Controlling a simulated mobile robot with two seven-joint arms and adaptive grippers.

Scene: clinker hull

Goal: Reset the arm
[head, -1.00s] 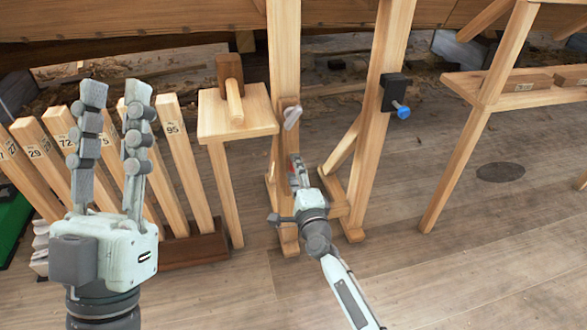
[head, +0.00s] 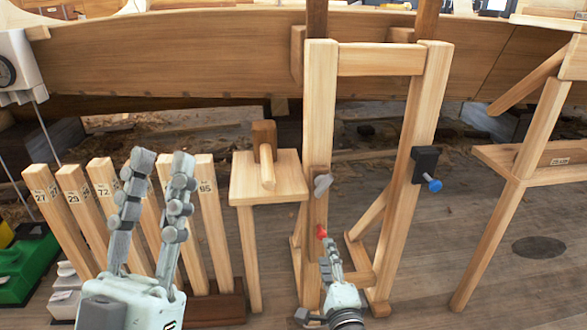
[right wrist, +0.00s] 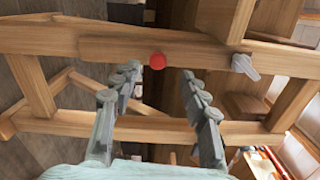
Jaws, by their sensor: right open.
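My left gripper (head: 161,160) points upward at the lower left of the head view. Its two grey fingers stand apart with nothing between them. My right gripper (head: 328,256) is low in front of the wooden frame (head: 318,110), seen small and foreshortened in the head view. In the right wrist view my right gripper (right wrist: 160,78) is open and empty. A red knob (right wrist: 157,60) on a wooden beam shows between and just beyond its fingertips. The red knob (head: 321,231) also shows in the head view; I cannot tell whether the fingers touch it.
Numbered wooden posts (head: 97,200) stand behind my left gripper. A small wooden stand (head: 285,188) holds a mallet-like piece (head: 265,150). A grey lever (head: 322,184) and a black block with a blue knob (head: 434,185) are on the frame.

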